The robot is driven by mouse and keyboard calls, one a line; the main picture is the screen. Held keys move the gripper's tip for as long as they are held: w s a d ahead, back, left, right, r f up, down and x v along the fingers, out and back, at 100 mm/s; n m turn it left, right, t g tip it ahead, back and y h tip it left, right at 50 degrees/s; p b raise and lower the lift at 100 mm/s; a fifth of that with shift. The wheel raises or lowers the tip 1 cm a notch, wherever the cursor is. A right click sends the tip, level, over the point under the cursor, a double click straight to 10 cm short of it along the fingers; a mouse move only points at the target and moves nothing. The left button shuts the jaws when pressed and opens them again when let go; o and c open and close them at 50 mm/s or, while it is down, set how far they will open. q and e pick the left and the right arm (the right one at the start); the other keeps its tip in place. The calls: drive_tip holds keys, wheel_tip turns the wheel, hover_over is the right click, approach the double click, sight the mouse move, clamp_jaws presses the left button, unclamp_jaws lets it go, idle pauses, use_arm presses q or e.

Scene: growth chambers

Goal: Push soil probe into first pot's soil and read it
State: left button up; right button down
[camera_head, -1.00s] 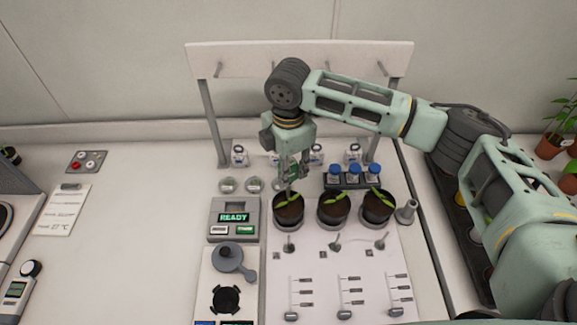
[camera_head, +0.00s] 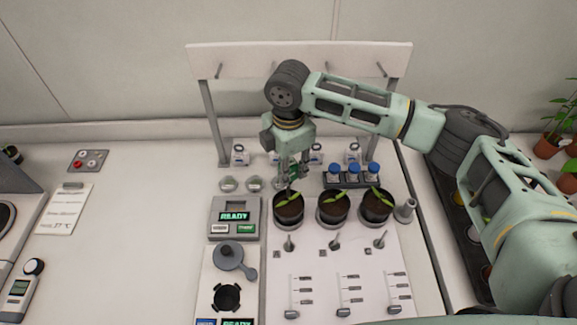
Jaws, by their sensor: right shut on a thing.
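Three dark pots of brown soil with green seedlings stand in a row. The leftmost pot (camera_head: 288,211) is under my right gripper; the middle pot (camera_head: 333,210) and the right pot (camera_head: 377,208) stand beside it. My right gripper (camera_head: 291,183) points down just above the leftmost pot's back part, shut on a thin dark thing that looks like the soil probe. The probe is mostly hidden by the fingers, and I cannot tell whether its tip is in the soil. A display unit (camera_head: 235,217) left of the pots reads READY. My left gripper is not in view.
Blue-capped bottles (camera_head: 353,171) in a black rack stand behind the pots. A white frame (camera_head: 300,59) rises at the back. A grey holder (camera_head: 405,211) stands right of the pots. The left bench top is mostly clear.

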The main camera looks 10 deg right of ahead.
drive_tip(key=shift+f, duration=0.2)
drive_tip(key=shift+f+b, duration=0.65)
drive_tip(key=shift+f, duration=1.55)
drive_tip(key=c, duration=1.4)
unclamp_jaws()
wheel_tip(320, 180, up, 12)
